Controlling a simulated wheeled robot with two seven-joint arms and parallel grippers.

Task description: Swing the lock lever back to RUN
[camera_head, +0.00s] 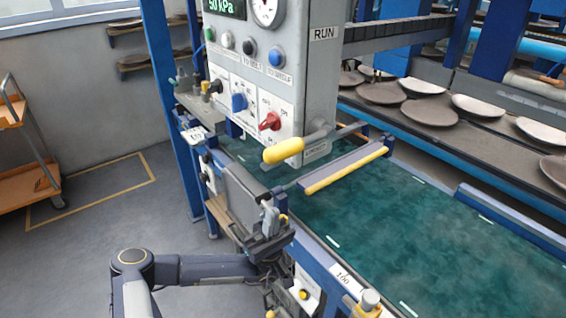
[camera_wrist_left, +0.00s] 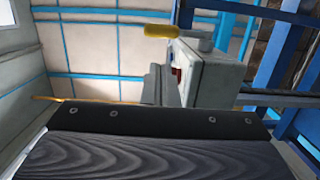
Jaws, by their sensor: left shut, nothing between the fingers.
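The lock lever has a thick yellow grip (camera_head: 283,151) and a grey shaft running right behind the lower corner of the grey control box (camera_head: 318,80). It lies at the box's bottom, beside a small, hard-to-read lower label (camera_head: 315,152). The RUN label (camera_head: 324,33) is higher on the box's right side. In the left wrist view the yellow grip (camera_wrist_left: 165,31) points left from the top of the box (camera_wrist_left: 212,72). My left gripper (camera_head: 268,216) is shut and empty, below and apart from the grip. My right gripper is out of view.
A yellow-edged bar (camera_head: 345,171) crosses the green belt (camera_head: 390,220) right of the lever. Knobs, including a red one (camera_head: 270,121), sit on the box front close above the grip. Plates (camera_head: 430,112) stand on the far conveyor. An orange cart (camera_head: 25,165) is at left.

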